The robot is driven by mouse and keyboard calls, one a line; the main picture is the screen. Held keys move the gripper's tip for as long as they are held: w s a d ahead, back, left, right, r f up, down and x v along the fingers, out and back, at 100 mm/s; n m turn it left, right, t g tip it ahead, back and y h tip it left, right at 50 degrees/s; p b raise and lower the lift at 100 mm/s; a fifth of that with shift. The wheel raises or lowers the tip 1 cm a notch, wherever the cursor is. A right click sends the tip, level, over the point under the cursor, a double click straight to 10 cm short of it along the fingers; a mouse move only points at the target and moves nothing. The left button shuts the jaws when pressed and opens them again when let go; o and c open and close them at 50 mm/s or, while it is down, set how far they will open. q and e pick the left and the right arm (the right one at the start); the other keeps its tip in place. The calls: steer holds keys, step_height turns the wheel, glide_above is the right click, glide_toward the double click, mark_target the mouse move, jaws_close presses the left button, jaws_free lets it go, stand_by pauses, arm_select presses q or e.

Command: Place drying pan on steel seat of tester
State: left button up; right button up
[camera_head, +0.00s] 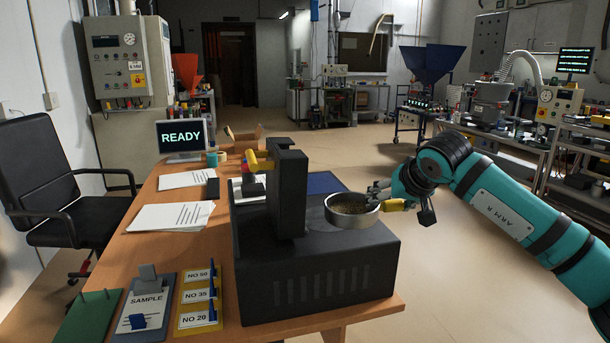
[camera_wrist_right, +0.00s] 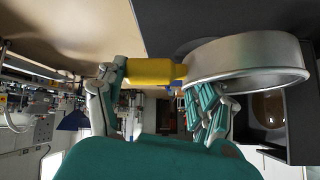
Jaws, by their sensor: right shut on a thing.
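The drying pan (camera_head: 350,221) is a round, shallow metal dish with brown material inside. It is over the right part of the top of the black tester (camera_head: 320,272). It also shows large in the right wrist view (camera_wrist_right: 245,62). My right gripper (camera_head: 383,196) is shut on the pan at its right side, by the yellow handle (camera_wrist_right: 152,72). A dull round seat area (camera_head: 314,203) shows partly at the pan's left; the pan hides the rest. I cannot tell whether the pan touches it. My left gripper is not in view.
The tester's dark upright column (camera_head: 291,190) stands just left of the pan. A yellow-handled part (camera_head: 258,162) sticks out on its far side.

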steer(key=s+f+m+h, duration=0.1)
steer(key=s+f, duration=0.3)
steer(key=s, duration=0.6)
steer(key=s+f+m+h, duration=0.1)
steer(key=s+f, duration=0.2)
steer(key=s, duration=0.8)
arm_select(q)
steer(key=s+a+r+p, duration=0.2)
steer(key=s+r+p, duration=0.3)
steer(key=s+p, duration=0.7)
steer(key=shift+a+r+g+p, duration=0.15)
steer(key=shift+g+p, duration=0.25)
steer(key=shift+p, duration=0.55)
arm_select(e)
step_height(320, 180, up, 14)
steer(key=shift+w+d, duration=0.3)
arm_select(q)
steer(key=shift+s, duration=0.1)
arm_select(e)
steer(key=shift+f, duration=0.1)
